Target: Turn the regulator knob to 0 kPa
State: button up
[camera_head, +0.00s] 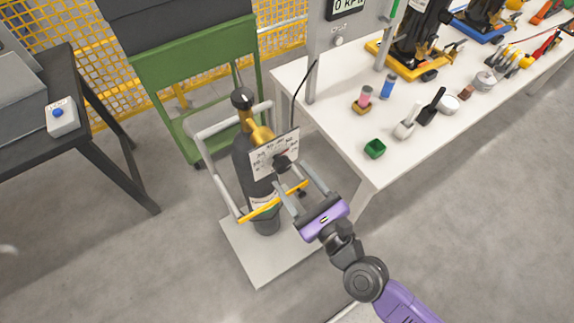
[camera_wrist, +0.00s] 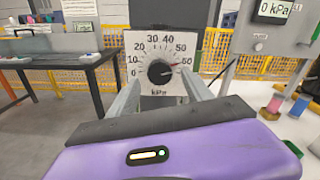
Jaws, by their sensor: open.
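The regulator's black round knob (camera_wrist: 160,72) sits in the middle of a white dial plate (camera_wrist: 139,41) marked from 0 to 60 kPa. Its red mark points right and slightly up, near the 60 end. In the head view the knob (camera_head: 282,162) and plate (camera_head: 262,157) are fixed by a brass fitting (camera_head: 259,132) to a dark gas cylinder (camera_head: 243,165). My gripper (camera_head: 290,174) is open and empty in front of the plate. In the wrist view its fingers (camera_wrist: 161,79) lie left and right of the knob. I cannot tell whether they touch it.
A panel display (camera_wrist: 273,8) reads 0 kPa. A white pallet base (camera_head: 262,272) with a grey rail and yellow strap (camera_head: 262,207) holds the cylinder. A white workbench (camera_head: 335,135) with tools stands right, a dark table (camera_head: 75,110) left, a green cart (camera_head: 200,60) behind.

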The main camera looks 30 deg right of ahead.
aim_at(285, 169)
jog(key=shift+w+p, duration=0.4)
jog(key=shift+w, duration=1.3)
grip_shut()
